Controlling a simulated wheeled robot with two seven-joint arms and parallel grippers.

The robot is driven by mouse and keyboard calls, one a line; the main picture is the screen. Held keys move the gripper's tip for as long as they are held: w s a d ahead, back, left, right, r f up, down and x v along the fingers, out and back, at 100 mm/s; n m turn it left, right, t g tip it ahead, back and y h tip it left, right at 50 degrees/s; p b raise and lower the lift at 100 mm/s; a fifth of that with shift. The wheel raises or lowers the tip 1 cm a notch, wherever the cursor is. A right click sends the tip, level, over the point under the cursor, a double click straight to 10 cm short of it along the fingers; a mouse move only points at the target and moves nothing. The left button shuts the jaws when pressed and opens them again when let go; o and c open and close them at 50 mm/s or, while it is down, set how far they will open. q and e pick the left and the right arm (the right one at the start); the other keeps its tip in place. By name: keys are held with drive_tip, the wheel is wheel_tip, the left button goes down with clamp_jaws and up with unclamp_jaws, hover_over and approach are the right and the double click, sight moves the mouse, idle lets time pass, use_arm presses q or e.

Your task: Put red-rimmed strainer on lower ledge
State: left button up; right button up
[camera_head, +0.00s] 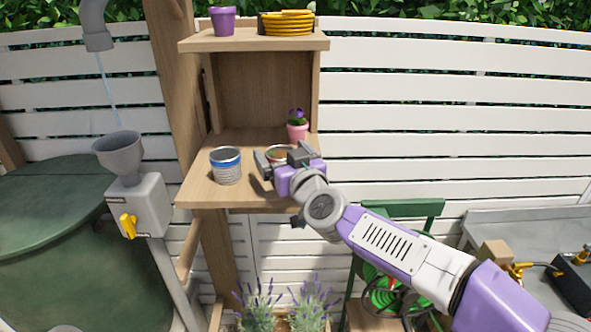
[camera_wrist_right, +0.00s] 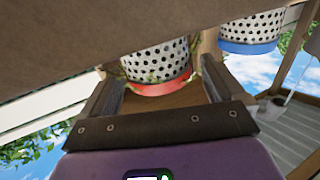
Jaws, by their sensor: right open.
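The red-rimmed strainer (camera_head: 279,152) stands on the lower ledge (camera_head: 205,192) of the wooden shelf, mostly hidden behind my right gripper (camera_head: 281,163). In the right wrist view, which looks upside down, the white perforated strainer (camera_wrist_right: 157,62) with its red rim shows between the two fingers of my right gripper (camera_wrist_right: 160,88). The fingers are open, one on either side of it. I cannot tell whether they touch it. My left gripper is not in view.
A blue-rimmed strainer (camera_head: 226,166) stands left of my gripper on the same ledge. A pink flower pot (camera_head: 297,132) stands behind. The upper shelf (camera_head: 245,41) holds a purple pot (camera_head: 222,21) and yellow coil (camera_head: 287,23). A grey funnel (camera_head: 120,153) stands at left.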

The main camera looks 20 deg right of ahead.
drive_tip(key=s+d, duration=0.1)
drive_tip(key=s, duration=1)
drive_tip(key=shift+d, duration=0.1)
